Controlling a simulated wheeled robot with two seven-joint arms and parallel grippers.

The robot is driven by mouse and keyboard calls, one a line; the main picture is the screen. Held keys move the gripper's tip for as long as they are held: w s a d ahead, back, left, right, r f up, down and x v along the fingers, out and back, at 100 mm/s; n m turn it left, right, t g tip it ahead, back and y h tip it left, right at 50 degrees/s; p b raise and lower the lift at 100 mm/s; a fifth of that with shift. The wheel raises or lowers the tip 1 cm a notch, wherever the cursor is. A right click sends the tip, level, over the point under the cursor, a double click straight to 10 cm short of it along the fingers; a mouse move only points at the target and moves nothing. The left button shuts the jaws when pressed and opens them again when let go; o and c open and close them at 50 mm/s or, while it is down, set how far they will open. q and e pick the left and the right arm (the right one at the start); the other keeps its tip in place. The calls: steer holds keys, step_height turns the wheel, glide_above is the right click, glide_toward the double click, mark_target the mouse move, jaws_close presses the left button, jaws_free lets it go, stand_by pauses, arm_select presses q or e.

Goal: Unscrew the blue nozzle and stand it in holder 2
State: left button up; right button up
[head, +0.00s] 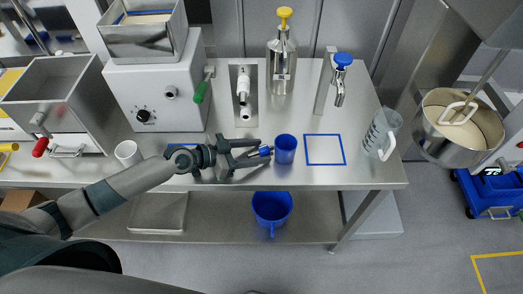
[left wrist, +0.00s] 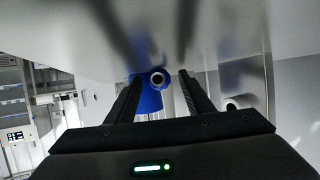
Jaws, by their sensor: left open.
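My left gripper (head: 262,151) is open, with its fingers pointing right, low over the steel bench. A small blue piece (head: 265,151), which looks like the blue nozzle, shows between the fingertips in the head view. In the left wrist view, a round grey-rimmed opening (left wrist: 158,78) and a blue shape show between the open fingers (left wrist: 158,95). I cannot tell whether that blue is the nozzle or the blue cup (head: 286,149) just beyond the fingertips. My right gripper is not in view.
A bare blue-outlined square (head: 325,149) lies right of the cup, then a clear jug (head: 381,134) at the bench's right end. A white machine with a green handle (head: 201,90), a yellow-topped dispenser (head: 283,60) and a blue-topped tap (head: 337,82) stand behind. A white cup (head: 128,153) is at left.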

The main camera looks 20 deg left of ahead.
mark_target(256, 155)
arm_select(q)
jaws_close()
steer(key=shift+s+r, duration=0.1)
steer(key=shift+r, duration=0.05)
steer(key=shift+r+b, duration=0.15)
steer(key=shift+b, duration=0.2)
steer(key=r, duration=0.2)
steer(key=r+b, duration=0.1)
steer(key=r, duration=0.1)
steer(key=r+b, duration=0.1)
steer(key=r, duration=0.1)
steer(key=shift+s+d+r, duration=0.15)
steer(key=shift+s+d, duration=0.05)
steer(key=shift+s, duration=0.15)
steer(key=s+d+b, duration=0.1)
steer(key=s+d, duration=0.1)
steer(key=s, duration=0.7)
steer(key=s+d, duration=0.3)
steer(key=s, duration=0.6)
steer(key=shift+s+b, duration=0.2)
steer(key=shift+b, duration=0.15)
